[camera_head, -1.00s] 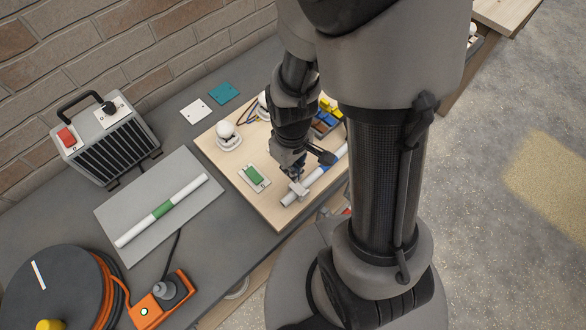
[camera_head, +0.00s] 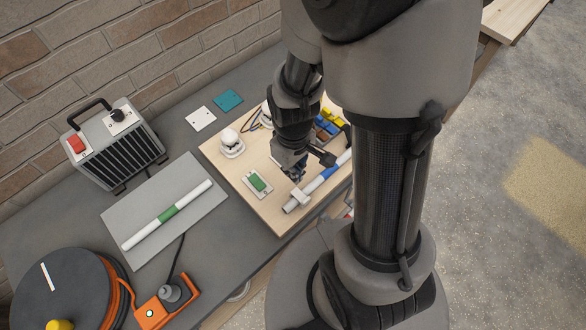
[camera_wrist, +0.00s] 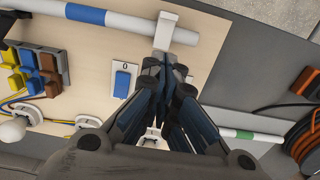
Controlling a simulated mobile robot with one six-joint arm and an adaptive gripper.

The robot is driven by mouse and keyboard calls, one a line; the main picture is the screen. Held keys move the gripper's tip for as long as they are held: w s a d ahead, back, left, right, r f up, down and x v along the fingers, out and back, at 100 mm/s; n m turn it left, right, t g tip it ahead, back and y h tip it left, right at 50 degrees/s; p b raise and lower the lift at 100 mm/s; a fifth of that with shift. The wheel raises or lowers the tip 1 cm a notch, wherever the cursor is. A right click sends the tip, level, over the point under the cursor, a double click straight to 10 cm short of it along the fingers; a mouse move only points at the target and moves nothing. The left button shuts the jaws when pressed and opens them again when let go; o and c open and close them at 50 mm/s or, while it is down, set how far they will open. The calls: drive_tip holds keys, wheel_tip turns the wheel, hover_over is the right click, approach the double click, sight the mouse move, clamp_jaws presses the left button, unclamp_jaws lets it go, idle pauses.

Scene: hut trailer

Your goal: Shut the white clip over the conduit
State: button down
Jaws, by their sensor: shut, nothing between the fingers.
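The white clip (camera_head: 300,197) lies across the white conduit (camera_head: 325,178), near the conduit's front end on the wooden board. In the wrist view the clip (camera_wrist: 167,24) spans the conduit (camera_wrist: 125,20), to the right of its blue band. I cannot tell whether the clip is latched. My gripper (camera_head: 297,176) is shut and empty, just behind the clip in the head view. In the wrist view my gripper's fingertips (camera_wrist: 168,66) are together just below the clip, seemingly apart from it. My arm hides part of the board.
The wooden board (camera_head: 228,165) carries a green-rocker switch (camera_head: 257,184), a white lamp holder (camera_head: 230,143) and coloured connectors (camera_head: 328,122). A blue-rocker switch (camera_wrist: 122,80) sits beside my fingers. A heater (camera_head: 117,146), a green-banded tube (camera_head: 167,214) and a cable reel (camera_head: 65,290) are left.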

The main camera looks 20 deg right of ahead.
drive_tip(key=shift+s, duration=0.1)
drive_tip(key=s, duration=0.1)
drive_tip(key=s+d+b, duration=0.1)
drive_tip(key=s, duration=0.1)
idle(0.5)
drive_tip(key=shift+r, duration=0.1)
drive_tip(key=shift+r+p, duration=2.65)
drive_tip(key=shift+r, duration=0.3)
